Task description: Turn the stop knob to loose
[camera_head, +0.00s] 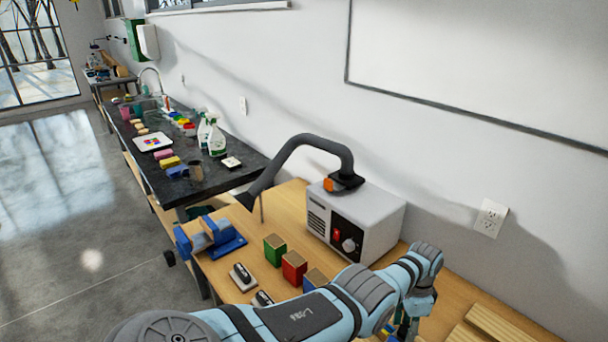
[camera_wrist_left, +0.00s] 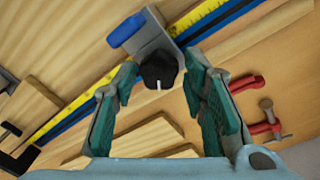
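The stop knob (camera_wrist_left: 158,72) is black with a short white mark, which points toward the bottom of the left wrist view. It sits on a grey stop block (camera_wrist_left: 146,42) with a blue end piece, beside a yellow measuring strip and a blue rail. My left gripper (camera_wrist_left: 160,80) is open, with a teal-padded finger on each side of the knob and a visible gap to both. In the head view my left gripper (camera_head: 405,326) is low at the right, partly cut off by the bottom edge. The knob is not visible there. My right gripper is out of view.
Red clamps (camera_wrist_left: 262,126) lie right of the fingers in the wrist view, and wooden boards (camera_wrist_left: 150,138) lie below. In the head view a white fume extractor box (camera_head: 365,218), coloured blocks (camera_head: 293,268) and a blue vise (camera_head: 212,238) stand on the wooden bench.

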